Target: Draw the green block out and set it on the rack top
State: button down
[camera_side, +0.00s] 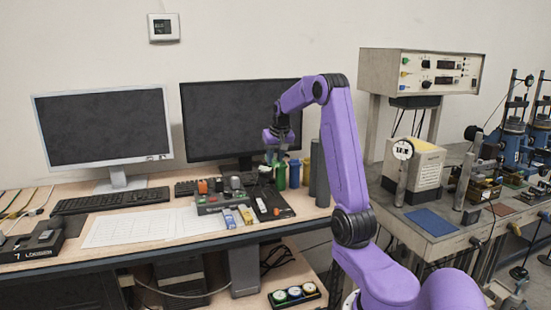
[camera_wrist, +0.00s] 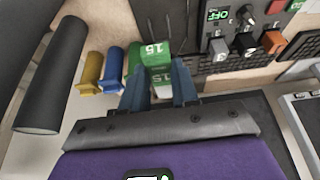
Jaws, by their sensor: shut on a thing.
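The green block (camera_wrist: 155,48), marked 15 on its green face and pale lower down, sits between the two blue-grey fingers of my gripper (camera_wrist: 158,88) in the wrist view. My gripper is shut on it. In the side view my gripper (camera_side: 277,148) is over the right part of the desk, in front of the right monitor. The block is small there, and I cannot tell whether it touches anything below. I cannot pick out the rack top with certainty.
Green (camera_side: 280,175), blue (camera_side: 294,174) and yellow (camera_side: 306,171) cylinders and a tall dark cylinder (camera_side: 320,180) stand close by on the right. A grey control box (camera_side: 208,204) with coloured knobs is to the left. White sheets (camera_side: 130,228) lie on the desk.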

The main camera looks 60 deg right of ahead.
jog(key=shift+s+a, duration=0.8)
jog(key=shift+r, duration=0.1)
jog(key=shift+r, duration=1.95)
